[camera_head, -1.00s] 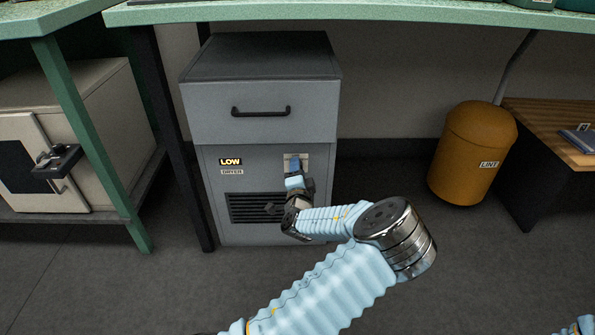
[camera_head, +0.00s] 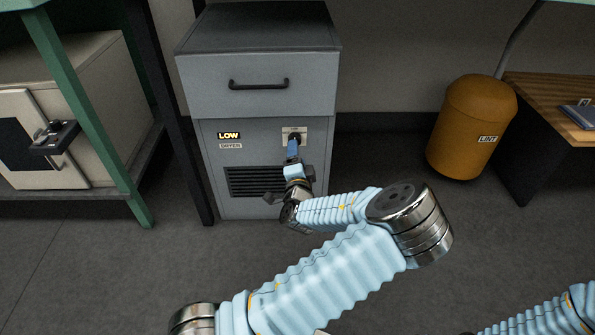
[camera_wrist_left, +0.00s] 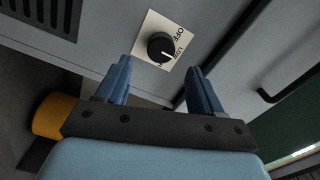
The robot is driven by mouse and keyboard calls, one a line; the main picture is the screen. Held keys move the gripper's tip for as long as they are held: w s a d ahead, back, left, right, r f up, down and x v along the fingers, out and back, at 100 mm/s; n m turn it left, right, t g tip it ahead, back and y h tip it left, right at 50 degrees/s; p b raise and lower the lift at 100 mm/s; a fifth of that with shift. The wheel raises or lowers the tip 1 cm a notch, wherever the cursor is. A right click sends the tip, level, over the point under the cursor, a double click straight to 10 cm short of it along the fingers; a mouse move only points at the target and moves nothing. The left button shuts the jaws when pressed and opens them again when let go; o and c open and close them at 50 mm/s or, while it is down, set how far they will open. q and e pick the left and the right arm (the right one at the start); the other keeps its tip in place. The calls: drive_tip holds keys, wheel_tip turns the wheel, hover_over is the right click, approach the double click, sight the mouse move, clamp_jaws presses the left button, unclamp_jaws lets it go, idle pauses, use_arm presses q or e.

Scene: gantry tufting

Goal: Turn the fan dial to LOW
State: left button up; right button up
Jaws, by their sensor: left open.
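The fan dial (camera_head: 295,137) is a round black knob on a pale plate on the grey dryer cabinet's front. In the left wrist view the knob (camera_wrist_left: 160,47) shows clearly; the plate reads OFF and LOW, with a third label partly hidden. Its white mark points toward the LOW side. The lit display (camera_head: 229,136) reads LOW. My left gripper (camera_head: 293,152) is just below and in front of the dial. In the wrist view its blue fingers (camera_wrist_left: 160,68) are apart, with nothing between them and the knob beyond their tips. My right gripper is out of view.
A drawer with a black handle (camera_head: 259,84) is above the dial, and a vent grille (camera_head: 255,182) is below the display. A green table leg (camera_head: 84,115) and a beige box (camera_head: 85,90) stand left. An orange lint bin (camera_head: 470,130) stands right. Floor between is clear.

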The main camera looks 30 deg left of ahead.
use_arm(q)
drive_tip(key=v, duration=0.8)
drive_tip(key=shift+f, duration=0.1)
drive_tip(key=s+d+f+n+g+h+p, duration=0.1)
drive_tip(key=s+f+n+g+h+p, duration=0.15)
drive_tip(key=s+f+g, duration=0.5)
drive_tip(key=s+d+f+n+g+h+p, duration=0.25)
drive_tip(key=s+f+n+p, duration=0.2)
drive_tip(key=f, duration=0.55)
drive_tip(key=s+d+r+n+g+h+p, duration=0.1)
drive_tip(key=s+d+r+g+h+p, duration=0.1)
drive_tip(key=d, duration=0.5)
drive_tip(key=s+d+r+n+g+h+p, duration=0.2)
drive_tip(key=s+d+h, duration=0.3)
drive_tip(key=d, duration=0.3)
drive_tip(key=shift+g+h, duration=0.3)
drive_tip(key=shift+h, duration=0.3)
drive_tip(key=shift+d+r, duration=0.15)
